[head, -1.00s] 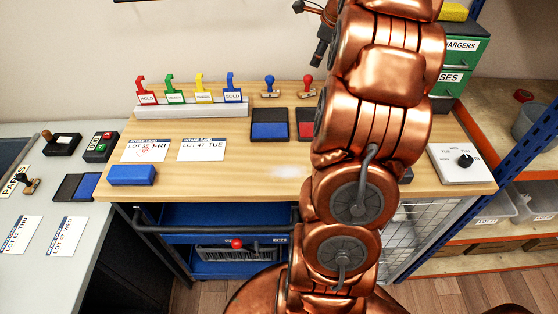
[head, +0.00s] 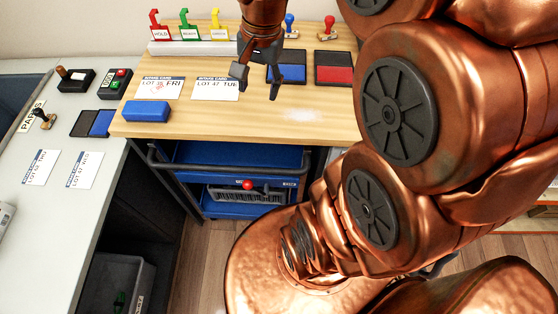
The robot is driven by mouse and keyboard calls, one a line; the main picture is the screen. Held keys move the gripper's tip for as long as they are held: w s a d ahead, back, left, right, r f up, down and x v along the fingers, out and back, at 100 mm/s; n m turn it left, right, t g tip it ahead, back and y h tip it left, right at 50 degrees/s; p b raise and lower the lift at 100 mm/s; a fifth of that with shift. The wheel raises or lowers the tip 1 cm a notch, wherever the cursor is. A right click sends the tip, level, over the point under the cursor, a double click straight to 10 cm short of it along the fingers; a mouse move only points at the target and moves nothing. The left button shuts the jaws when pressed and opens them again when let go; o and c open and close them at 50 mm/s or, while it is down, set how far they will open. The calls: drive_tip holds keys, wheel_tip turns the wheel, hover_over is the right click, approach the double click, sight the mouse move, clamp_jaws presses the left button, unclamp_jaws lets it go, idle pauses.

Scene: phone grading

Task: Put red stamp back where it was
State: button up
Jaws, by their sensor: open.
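The red stamp (head: 329,25) stands upright at the back of the wooden bench, just behind the red ink pad (head: 333,74). The blue stamp (head: 290,24) stands to its left, behind the blue ink pad (head: 292,73). My gripper (head: 256,86) is open and empty, pointing down over the bench left of the blue pad, apart from the red stamp. The LOT 47 TUE card (head: 216,89) lies left of its fingers. The card with FRI (head: 160,88) bears a red mark.
Red, green and yellow tags stand in a white rack (head: 190,47) at the back left. A blue block (head: 146,111) lies at the bench's front left. A grey side table (head: 45,210) holds cards and another stamp. The front middle of the bench is clear.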

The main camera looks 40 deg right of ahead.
drive_tip(key=s+a+f+n+g, duration=0.1)
drive_tip(key=s+a+f+n, duration=0.1)
drive_tip(key=s+n, duration=0.3)
drive_tip(key=s+a+f+n+g, duration=0.1)
drive_tip(key=s+a+n, duration=0.4)
drive_tip(key=s, duration=0.6)
drive_tip(key=shift+f+n+h, duration=0.4)
drive_tip(key=shift+f, duration=0.4)
drive_tip(key=shift+c, duration=0.2)
